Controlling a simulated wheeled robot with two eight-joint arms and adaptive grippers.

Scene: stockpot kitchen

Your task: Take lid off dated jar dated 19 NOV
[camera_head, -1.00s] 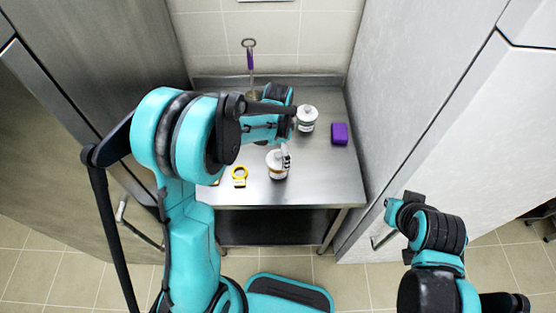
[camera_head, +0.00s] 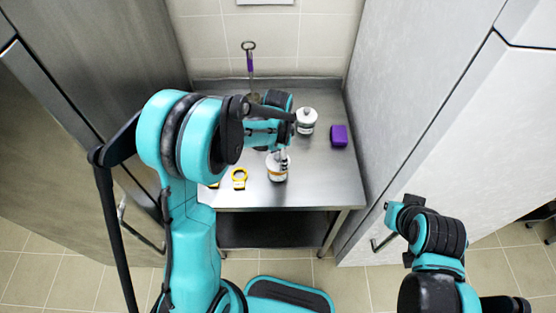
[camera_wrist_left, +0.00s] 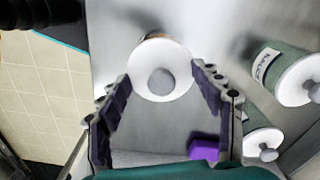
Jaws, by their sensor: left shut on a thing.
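A white jar (camera_head: 278,174) with a brownish label stands near the front of the steel table. My left gripper (camera_head: 283,158) reaches down over its top. In the left wrist view the round white lid (camera_wrist_left: 160,83) with its knob lies between the dark pads of my left gripper (camera_wrist_left: 160,75), which is shut on the lid. I cannot tell whether the lid is seated or raised. Another white lidded jar (camera_head: 306,121) stands farther back. The wrist view also shows a labelled jar (camera_wrist_left: 275,65) and another white lid (camera_wrist_left: 262,145). No date is readable. My right gripper is not visible.
A purple block (camera_head: 339,135) lies at the table's right, also in the wrist view (camera_wrist_left: 204,150). A yellow ring-shaped item (camera_head: 240,178) lies front left. A purple-handled tool (camera_head: 250,62) stands at the back. Tall cabinets flank the steel table (camera_head: 325,185).

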